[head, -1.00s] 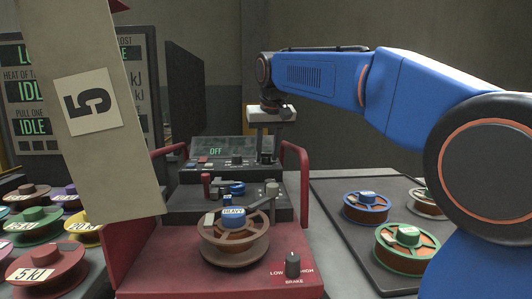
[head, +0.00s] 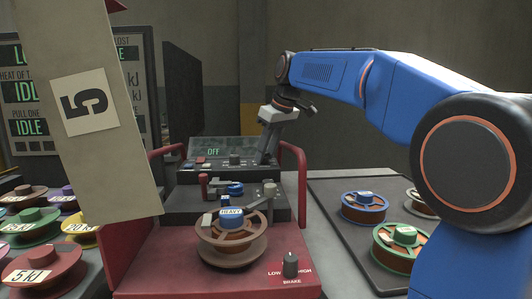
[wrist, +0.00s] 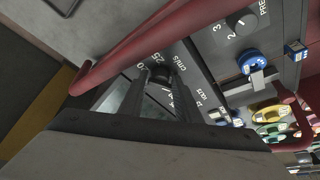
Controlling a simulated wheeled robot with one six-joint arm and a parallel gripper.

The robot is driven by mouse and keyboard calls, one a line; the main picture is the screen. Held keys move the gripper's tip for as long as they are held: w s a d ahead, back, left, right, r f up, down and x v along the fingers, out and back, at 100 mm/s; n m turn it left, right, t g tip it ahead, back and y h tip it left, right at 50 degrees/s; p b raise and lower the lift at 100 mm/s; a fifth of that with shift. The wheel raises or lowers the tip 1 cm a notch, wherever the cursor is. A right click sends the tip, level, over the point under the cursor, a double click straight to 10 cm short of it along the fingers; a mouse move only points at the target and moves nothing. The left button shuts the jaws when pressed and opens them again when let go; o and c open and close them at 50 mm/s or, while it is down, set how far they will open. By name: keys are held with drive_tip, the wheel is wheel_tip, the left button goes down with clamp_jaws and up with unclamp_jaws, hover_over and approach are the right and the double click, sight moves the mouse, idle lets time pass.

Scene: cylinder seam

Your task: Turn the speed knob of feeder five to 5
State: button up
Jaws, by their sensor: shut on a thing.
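The feeder is a red machine (head: 215,275) with a dark control panel whose display (head: 214,152) reads OFF. My gripper (head: 267,158) is at the right end of the panel. In the wrist view my gripper (wrist: 160,84) is shut on a dark knob (wrist: 160,72), one finger on each side. Beside the knob are printed marks, including 25 and cm/s. The fingers cover part of the dial, and I cannot read where the knob points.
A red rail (wrist: 150,48) runs close beside the gripper. A spool marked HEAVY (head: 232,240) and a brake knob (head: 290,265) sit on the red deck. Spools lie on a tray (head: 335,225) at the right, and several more at the left.

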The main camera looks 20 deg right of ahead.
idle(0.4)
drive_tip(key=o, duration=0.8)
drive_tip(key=shift+o, duration=0.2)
drive_tip(key=v, duration=1.7)
drive_tip(key=shift+r, duration=0.25)
